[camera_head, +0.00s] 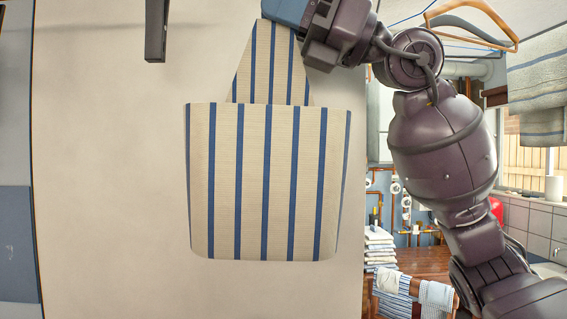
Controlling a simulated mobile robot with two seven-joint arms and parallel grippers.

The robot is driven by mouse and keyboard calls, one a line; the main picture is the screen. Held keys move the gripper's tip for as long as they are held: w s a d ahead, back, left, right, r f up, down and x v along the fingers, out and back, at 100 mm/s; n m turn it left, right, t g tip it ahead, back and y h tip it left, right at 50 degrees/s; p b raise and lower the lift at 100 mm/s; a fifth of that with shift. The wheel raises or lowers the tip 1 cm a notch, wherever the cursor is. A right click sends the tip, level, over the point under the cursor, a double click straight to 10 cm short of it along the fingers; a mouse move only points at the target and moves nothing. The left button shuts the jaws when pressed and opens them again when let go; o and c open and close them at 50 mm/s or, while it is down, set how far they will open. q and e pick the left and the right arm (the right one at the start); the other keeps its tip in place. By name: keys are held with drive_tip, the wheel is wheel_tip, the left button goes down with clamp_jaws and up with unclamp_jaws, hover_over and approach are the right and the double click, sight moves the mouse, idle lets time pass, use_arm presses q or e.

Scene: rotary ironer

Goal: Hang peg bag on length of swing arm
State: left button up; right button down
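The peg bag (268,185) is cream with blue vertical stripes and hangs upright in front of a pale wall or panel. Its narrow, tapering top part (272,65) rises to my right gripper (287,12) at the top edge of the head view. My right gripper appears shut on the top of the bag; its fingertips are partly cut off and the grip itself is hard to see. A dark grey bar (156,30) comes down from the top edge, left of the bag and apart from it; I cannot tell whether it is the swing arm. My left gripper is not in view.
The pale panel (100,190) around the bag is bare. At the right, a wooden hanger (475,20) and a hanging striped towel (540,80) are high up. Folded cloths (379,248) are stacked low down behind, near copper pipes. A blue panel (15,245) stands at far left.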

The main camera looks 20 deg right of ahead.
drive_tip(key=shift+r, duration=0.1)
idle(0.4)
drive_tip(key=shift+s+d+r+p, duration=0.1)
drive_tip(key=shift+d+r+p, duration=0.1)
drive_tip(key=shift+r+p, duration=0.2)
drive_tip(key=shift+d+r+p, duration=0.2)
drive_tip(key=shift+r+p, duration=0.05)
drive_tip(key=shift+r, duration=0.25)
drive_tip(key=shift+d+r, duration=0.1)
drive_tip(key=shift+s+d+r, duration=0.2)
drive_tip(key=shift+d+r, duration=0.2)
drive_tip(key=shift+d, duration=0.2)
drive_tip(key=s+d+b, duration=0.1)
drive_tip(key=s+d, duration=0.1)
drive_tip(key=d, duration=0.4)
drive_tip(key=shift+d, duration=0.2)
idle(1.1)
idle(0.6)
